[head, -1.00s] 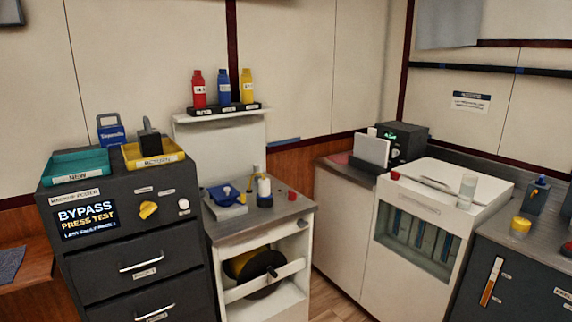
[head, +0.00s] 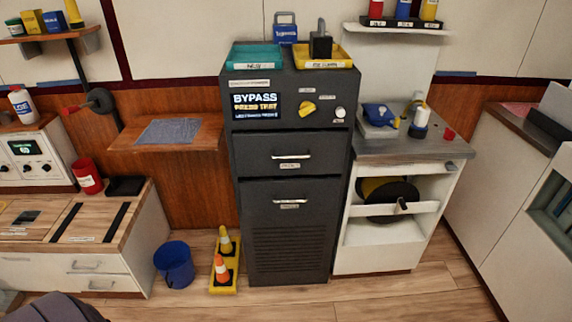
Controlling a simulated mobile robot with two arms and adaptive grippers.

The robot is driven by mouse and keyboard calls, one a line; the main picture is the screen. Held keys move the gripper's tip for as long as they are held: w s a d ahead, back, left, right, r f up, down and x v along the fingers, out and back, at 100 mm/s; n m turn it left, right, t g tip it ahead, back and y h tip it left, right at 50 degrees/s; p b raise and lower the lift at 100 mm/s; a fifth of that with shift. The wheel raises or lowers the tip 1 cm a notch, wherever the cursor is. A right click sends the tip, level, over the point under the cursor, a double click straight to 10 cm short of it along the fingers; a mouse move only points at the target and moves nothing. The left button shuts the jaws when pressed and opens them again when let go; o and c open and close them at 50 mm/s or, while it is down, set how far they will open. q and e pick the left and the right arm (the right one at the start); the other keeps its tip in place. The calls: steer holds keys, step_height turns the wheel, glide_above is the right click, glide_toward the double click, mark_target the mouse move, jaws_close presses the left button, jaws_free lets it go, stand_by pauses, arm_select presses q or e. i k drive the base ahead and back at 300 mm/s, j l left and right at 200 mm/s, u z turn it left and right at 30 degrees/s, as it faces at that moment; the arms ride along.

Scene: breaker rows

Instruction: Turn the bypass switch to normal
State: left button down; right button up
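The bypass switch is a yellow knob (head: 307,109) on the upper front of a dark grey cabinet (head: 260,154), near the middle of the head view. Its pointer looks tilted; the small labels around it are too blurred to read. To its left a dark screen (head: 257,105) reads BYPASS and PRESS TEST. To its right is a round white button (head: 340,113). Neither of my grippers shows in the head view.
A teal tray (head: 257,57) and a yellow tray (head: 324,62) sit on the cabinet. A blue bucket (head: 174,263) and a yellow base with cones (head: 222,289) stand on the floor left of the cabinet. A white cart (head: 377,258) stands close on its right. Floor in front is clear.

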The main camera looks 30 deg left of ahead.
mark_target(306, 107)
steer(key=u, duration=0.85)
